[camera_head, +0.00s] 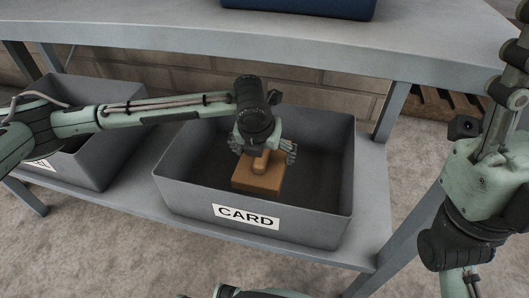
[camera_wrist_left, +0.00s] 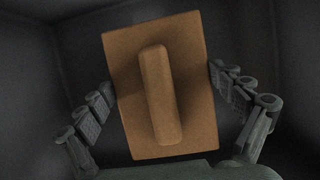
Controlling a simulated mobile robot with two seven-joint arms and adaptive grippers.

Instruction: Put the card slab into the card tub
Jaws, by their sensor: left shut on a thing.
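The card slab (camera_head: 258,181), a brown block with a raised bar on top, is inside the grey card tub (camera_head: 318,220), whose front label reads CARD. My left gripper (camera_head: 263,150) reaches down into the tub from above and is shut on the slab. In the left wrist view the slab (camera_wrist_left: 190,105) sits slightly tilted between the two fingers, with the bar running lengthwise. I cannot tell whether its underside touches the tub floor.
The tub stands on a grey lower shelf (camera_head: 372,225). Another grey tub (camera_head: 100,160) stands to its left, partly behind my left arm. The upper shelf (camera_head: 300,45) overhangs at the back and carries a blue container (camera_head: 300,8). A shelf leg (camera_head: 412,225) stands right of the tub.

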